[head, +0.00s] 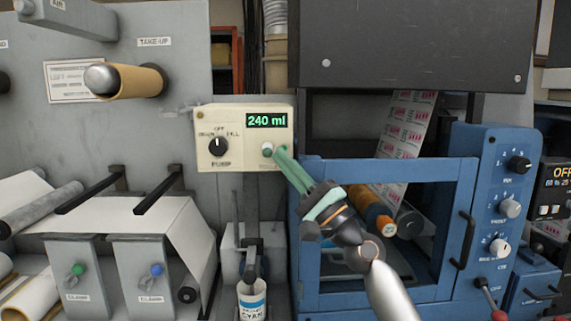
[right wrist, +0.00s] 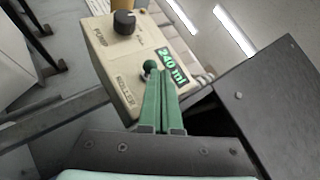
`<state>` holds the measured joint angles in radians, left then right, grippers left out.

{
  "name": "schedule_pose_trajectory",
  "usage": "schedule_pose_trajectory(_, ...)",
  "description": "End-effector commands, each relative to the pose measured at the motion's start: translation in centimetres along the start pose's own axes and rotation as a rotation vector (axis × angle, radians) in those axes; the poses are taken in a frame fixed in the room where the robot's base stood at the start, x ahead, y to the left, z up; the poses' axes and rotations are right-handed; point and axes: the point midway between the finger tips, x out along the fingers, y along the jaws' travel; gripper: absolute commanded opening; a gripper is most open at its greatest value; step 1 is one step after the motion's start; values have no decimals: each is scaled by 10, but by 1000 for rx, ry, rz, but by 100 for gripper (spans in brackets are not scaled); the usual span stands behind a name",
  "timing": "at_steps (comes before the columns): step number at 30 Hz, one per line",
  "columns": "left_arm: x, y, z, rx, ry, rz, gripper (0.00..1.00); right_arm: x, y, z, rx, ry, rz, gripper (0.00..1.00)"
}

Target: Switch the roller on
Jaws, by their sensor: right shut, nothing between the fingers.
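A cream control box (head: 212,163) hangs in the middle of the head view with a green display (head: 267,120) reading 240 ml. Its black pump knob (head: 217,147) is on the left. The fingertips (right wrist: 160,78) partly cover the box face. My left gripper is out of view.
A blue-framed cabinet (head: 312,240) with a window stands right of the box, under a dark overhanging housing (head: 400,45). A take-up shaft (head: 135,80) and clamp units (head: 77,275) are at left. A cyan bottle (head: 252,300) stands below the box.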

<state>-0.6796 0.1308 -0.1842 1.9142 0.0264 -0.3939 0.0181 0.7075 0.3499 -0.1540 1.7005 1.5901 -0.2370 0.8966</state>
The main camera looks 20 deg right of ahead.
Motion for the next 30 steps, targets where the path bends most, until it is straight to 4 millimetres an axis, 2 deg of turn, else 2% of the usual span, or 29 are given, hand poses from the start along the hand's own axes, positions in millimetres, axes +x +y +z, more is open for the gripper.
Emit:
schedule_pose_trajectory(11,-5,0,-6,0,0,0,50,9,-12,2,1,-1,-1,0)
schedule_pose_trajectory(30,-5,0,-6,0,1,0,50,9,-11,2,0,0,0,0)
